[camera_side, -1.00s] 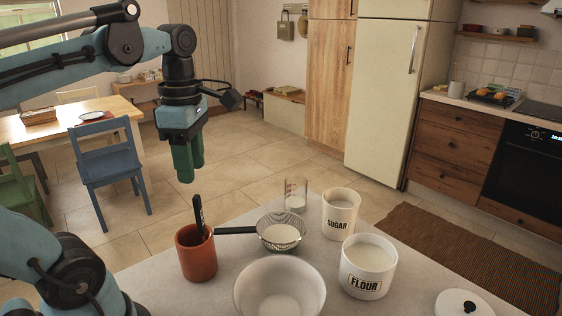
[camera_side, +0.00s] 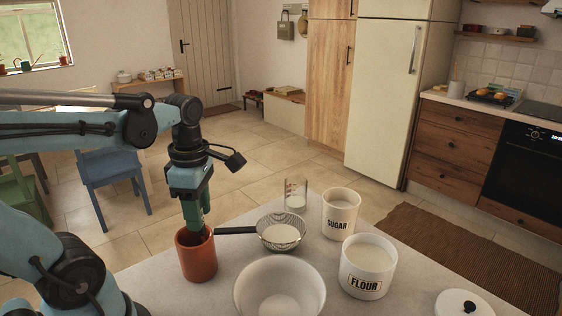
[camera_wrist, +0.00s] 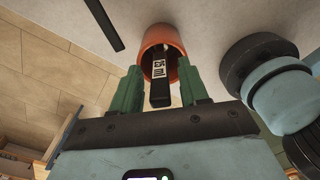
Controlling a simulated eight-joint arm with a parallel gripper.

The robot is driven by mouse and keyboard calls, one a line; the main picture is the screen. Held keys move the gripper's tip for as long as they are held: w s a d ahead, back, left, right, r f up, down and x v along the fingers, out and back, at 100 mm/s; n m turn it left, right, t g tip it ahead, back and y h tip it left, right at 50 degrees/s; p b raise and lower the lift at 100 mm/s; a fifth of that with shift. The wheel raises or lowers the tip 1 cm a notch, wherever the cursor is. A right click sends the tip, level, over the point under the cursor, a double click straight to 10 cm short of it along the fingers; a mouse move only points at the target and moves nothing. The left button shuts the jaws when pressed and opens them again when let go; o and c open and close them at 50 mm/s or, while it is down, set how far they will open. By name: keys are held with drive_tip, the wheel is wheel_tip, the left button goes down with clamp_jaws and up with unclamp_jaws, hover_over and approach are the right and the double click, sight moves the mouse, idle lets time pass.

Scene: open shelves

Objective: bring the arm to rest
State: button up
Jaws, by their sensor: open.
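My gripper (camera_side: 196,222) points down just over the terracotta cup (camera_side: 198,262), its green fingertips at the cup's rim. A black-handled utensil (camera_wrist: 160,80) with a white label stands in the cup, which also shows in the wrist view (camera_wrist: 152,38). In the wrist view the handle lies between my two spread fingers (camera_wrist: 158,82), with a gap on each side. In the side view the utensil is hidden behind my gripper.
Close to the right stand a sieve (camera_side: 283,236) with white powder, its handle reaching toward the cup, and a white bowl (camera_side: 279,260). A measuring glass (camera_side: 296,195), sugar canister (camera_side: 341,222) and flour canister (camera_side: 367,278) stand further right on the counter.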

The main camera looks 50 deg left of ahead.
drive_tip(key=shift+f, duration=0.9)
drive_tip(key=shift+r, duration=0.15)
wheel_tip(320, 180, up, 12)
drive_tip(key=shift+f, duration=0.1)
wheel_tip(320, 180, down, 12)
drive_tip(key=shift+f, duration=0.1)
wheel_tip(320, 180, up, 10)
drive_tip(key=shift+r, duration=0.2)
drive_tip(key=w+d+r, duration=0.1)
drive_tip(key=w+d, duration=0.1)
drive_tip(key=w, duration=0.7)
drive_tip(key=w+d, duration=0.3)
drive_tip(key=w, duration=0.7)
drive_tip(key=shift+r, duration=0.4)
